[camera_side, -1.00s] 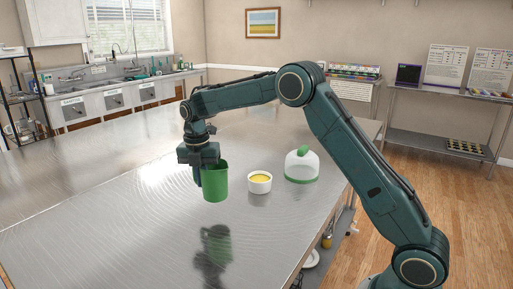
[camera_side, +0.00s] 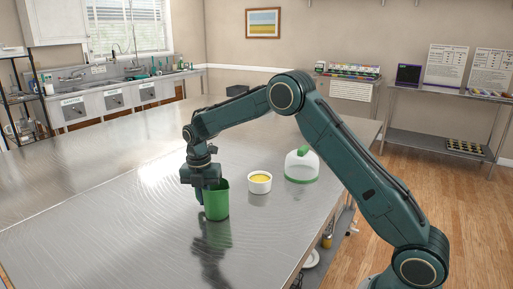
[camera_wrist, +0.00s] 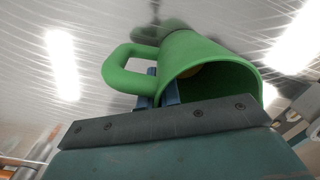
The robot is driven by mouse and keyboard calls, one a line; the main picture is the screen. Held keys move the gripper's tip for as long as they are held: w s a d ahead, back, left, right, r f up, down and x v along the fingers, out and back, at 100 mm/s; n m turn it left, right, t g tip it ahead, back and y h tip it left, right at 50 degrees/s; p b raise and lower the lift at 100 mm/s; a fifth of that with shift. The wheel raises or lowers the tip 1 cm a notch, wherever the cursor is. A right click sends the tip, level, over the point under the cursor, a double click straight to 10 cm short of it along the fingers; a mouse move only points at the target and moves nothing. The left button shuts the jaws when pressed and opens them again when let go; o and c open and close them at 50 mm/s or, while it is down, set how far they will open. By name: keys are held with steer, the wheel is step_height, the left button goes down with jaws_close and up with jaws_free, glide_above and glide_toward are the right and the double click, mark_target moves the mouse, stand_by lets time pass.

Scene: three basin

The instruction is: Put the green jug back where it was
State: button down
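The green jug (camera_side: 217,201) stands upright at the middle of the metal table, its base at or very close to the surface; I cannot tell whether it touches. My gripper (camera_side: 205,186) is at the jug's left side, pointing down. In the wrist view the jug (camera_wrist: 205,58) shows its open mouth and its looped handle (camera_wrist: 125,70). My blue fingers (camera_wrist: 159,92) are shut on the jug at its handle side; their exact contact is partly hidden. A small patch of orange shows inside the mouth.
A white bowl with yellow contents (camera_side: 259,183) stands just right of the jug. The metal table (camera_side: 110,215) is clear to the left and in front.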

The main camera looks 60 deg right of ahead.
steer(key=shift+f, duration=0.1)
steer(key=c, duration=1.6)
jaws_free()
step_height(320, 180, up, 12)
steer(key=shift+w+a, duration=0.15)
steer(key=shift+a, duration=0.05)
steer(key=shift+r, duration=0.2)
